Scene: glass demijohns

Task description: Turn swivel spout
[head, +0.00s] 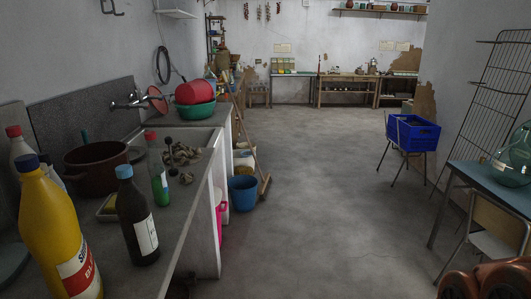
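The metal wall tap (128,101) with its spout sticks out from the dark splashback at the left, above the sink. The spout points to the right, toward a round red-rimmed disc (157,99). I cannot tell whether the two touch. The sink basin (197,136) is set in the grey counter below. My gripper is not seen in this view.
On the counter (188,214) stand a yellow bottle (58,232), a dark bottle (136,216), a green bottle (157,172) and a brown pot (94,166). A blue bucket (243,192) and a broom stand beside it. The middle floor (325,200) is clear.

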